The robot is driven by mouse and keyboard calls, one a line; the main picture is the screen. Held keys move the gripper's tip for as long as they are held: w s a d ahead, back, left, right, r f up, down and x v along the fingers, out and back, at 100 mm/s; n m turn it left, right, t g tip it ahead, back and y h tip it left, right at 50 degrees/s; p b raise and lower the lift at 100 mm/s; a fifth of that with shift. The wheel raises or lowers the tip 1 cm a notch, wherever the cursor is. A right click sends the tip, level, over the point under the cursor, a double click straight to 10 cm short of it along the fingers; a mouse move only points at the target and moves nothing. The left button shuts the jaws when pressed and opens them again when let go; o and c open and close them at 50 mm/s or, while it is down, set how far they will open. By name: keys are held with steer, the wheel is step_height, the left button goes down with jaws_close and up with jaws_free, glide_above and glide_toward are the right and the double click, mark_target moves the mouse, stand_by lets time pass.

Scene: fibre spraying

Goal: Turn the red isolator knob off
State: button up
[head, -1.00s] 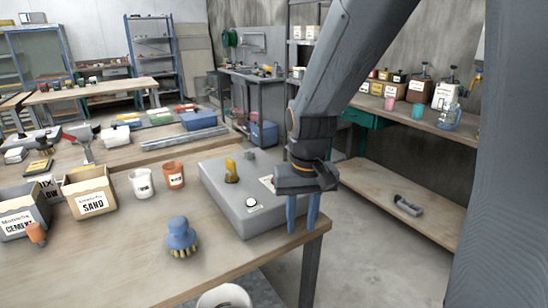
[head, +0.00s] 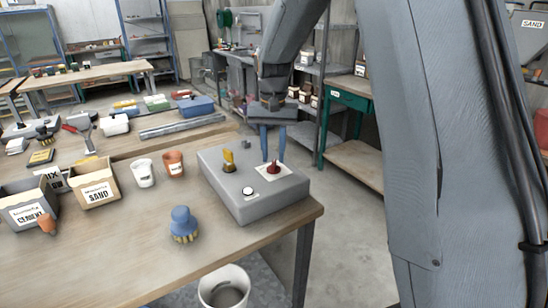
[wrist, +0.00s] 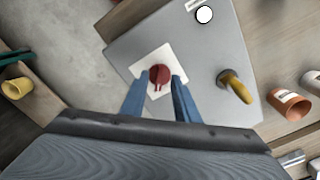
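The red isolator knob (head: 273,168) sits on a white plate (head: 291,181) at the right of the grey control box (head: 240,211) on the table. In the wrist view the red knob (wrist: 159,75) shows between and just beyond the tips of my blue fingers. My gripper (head: 272,158) is open above or behind the knob, pointing down; contact with it cannot be made out. The box also carries a yellow handle (head: 229,161) and a white round button (head: 247,191).
A blue-handled brush (head: 184,224), a white cup (head: 144,172) and an orange cup (head: 173,163) stand left of the box. Boxes marked sand (head: 97,184) and cement (head: 27,207) are further left. A white bucket (head: 224,287) is below the table's front edge.

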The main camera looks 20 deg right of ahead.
mark_target(274, 167)
steer(key=shift+f, duration=1.2)
jaws_close()
